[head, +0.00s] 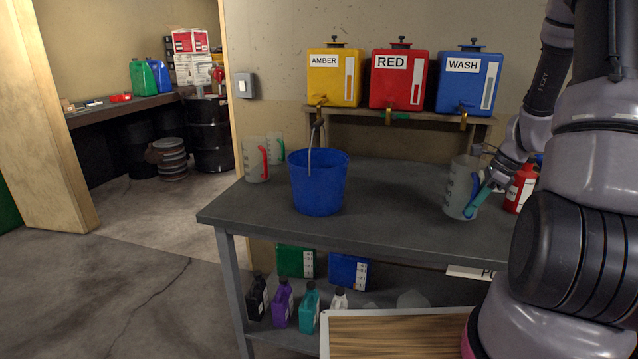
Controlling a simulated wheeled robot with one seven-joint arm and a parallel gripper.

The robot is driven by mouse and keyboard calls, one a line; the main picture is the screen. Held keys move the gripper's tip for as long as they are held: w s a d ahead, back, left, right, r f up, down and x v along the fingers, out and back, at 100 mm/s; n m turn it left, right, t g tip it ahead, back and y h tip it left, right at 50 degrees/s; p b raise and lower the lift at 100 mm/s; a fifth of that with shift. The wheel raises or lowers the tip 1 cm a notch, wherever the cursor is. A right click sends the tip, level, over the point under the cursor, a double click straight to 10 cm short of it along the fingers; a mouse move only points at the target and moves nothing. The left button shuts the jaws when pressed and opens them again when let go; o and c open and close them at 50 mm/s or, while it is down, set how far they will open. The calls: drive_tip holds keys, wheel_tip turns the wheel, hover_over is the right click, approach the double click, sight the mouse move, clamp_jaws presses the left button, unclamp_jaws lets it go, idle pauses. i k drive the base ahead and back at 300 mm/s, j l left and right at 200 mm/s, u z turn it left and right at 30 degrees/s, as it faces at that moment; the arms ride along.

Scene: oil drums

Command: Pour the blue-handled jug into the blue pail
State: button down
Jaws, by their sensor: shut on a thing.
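The blue-handled jug (459,187) is a clear measuring jug with dark marks, upright on the right part of the grey table. Its blue handle (474,190) faces right, toward my arm. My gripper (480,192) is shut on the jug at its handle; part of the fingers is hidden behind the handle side. I cannot tell whether the jug's base touches the table. The blue pail (319,186) stands upright at the left middle of the table, with its thin handle raised. Its inside is mostly hidden. A clear gap lies between jug and pail.
Two clear jugs stand left of the pail, one with a red handle (256,159) and one with a green handle (275,149). Amber (334,78), red (398,79) and blue (468,82) tanks sit on a back shelf. A red bottle (521,188) stands right of my gripper.

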sight(318, 174)
drive_tip(key=i+j+u, duration=0.25)
drive_tip(key=i+j, duration=0.35)
drive_tip(key=j, duration=0.3)
drive_tip(key=i+j+u, duration=0.2)
drive_tip(key=i+j, duration=0.5)
drive_tip(key=j, duration=0.15)
